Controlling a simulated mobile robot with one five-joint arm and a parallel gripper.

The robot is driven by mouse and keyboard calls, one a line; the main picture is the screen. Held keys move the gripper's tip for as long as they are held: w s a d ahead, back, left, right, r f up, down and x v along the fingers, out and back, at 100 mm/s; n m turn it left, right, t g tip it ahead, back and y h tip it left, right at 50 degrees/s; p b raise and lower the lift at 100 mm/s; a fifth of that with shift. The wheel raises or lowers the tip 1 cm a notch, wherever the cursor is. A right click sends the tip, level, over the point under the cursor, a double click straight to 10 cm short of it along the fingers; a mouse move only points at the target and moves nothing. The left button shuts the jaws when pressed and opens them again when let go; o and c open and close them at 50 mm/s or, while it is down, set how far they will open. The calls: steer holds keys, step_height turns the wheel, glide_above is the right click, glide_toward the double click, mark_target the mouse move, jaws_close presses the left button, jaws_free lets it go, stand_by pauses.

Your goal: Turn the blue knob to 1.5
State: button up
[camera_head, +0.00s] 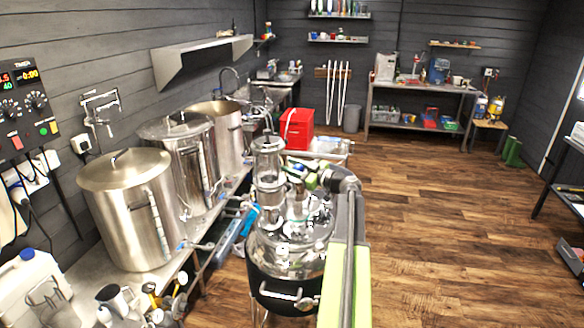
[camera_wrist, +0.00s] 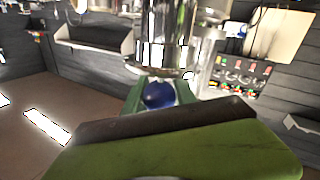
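The blue knob (camera_wrist: 158,95) is a round, dark blue shape in the middle of the wrist view. Green fingers of my gripper (camera_wrist: 160,92) stand on either side of it, close in. I cannot tell whether they touch it. In the head view my gripper (camera_head: 305,176) is beside the glass and steel column on top of the black-bodied steel vessel (camera_head: 285,262). The knob is hidden there. No scale or pointer on the knob is readable.
A red box (camera_head: 297,128) is behind the vessel. The wooden floor (camera_head: 440,220) at right is clear.

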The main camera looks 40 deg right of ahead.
jaws_close()
steer(key=shift+w+d+n+y, duration=0.15)
steer(key=shift+n+y, duration=0.55)
steer(key=shift+y, duration=0.4)
steer(key=n+y, duration=0.1)
steer(key=n+g+y, duration=0.1)
steer(key=y, duration=0.1)
steer(key=shift+a, duration=0.3)
steer(key=shift+s+a+n+g+y, duration=0.35)
steer(key=shift+n+g+y, duration=0.25)
steer(key=shift+y, duration=0.2)
steer(key=o, duration=0.6)
jaws_free()
steer(key=v, duration=1.7)
steer(key=shift+s+d, duration=0.1)
steer(key=shift+s, duration=0.1)
